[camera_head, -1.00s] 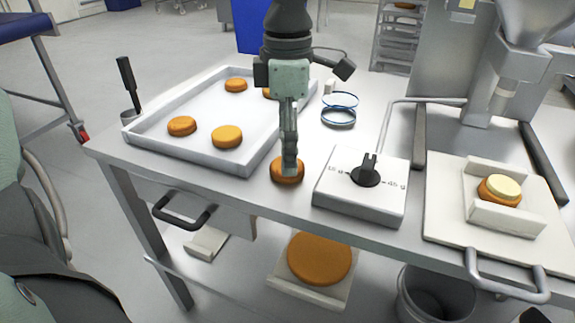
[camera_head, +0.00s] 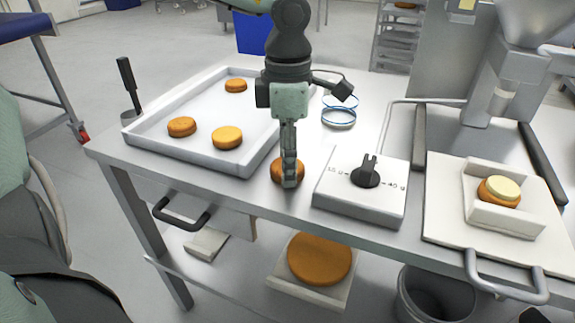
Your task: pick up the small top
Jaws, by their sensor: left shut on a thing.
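The small top (camera_head: 278,172) is an orange-brown round between the white tray and the dial box, near the table's front edge. My left gripper (camera_head: 289,180) points straight down and is shut on it. The fingers hide the middle of the top. I cannot tell whether it touches the table. My right gripper is not in view.
A white tray (camera_head: 196,160) at the left holds several similar rounds. The dial box (camera_head: 360,202) stands close to the right. A filled round (camera_head: 499,191) sits in a white holder at the far right. Blue rings (camera_head: 338,117) lie behind. A large round (camera_head: 319,259) is below.

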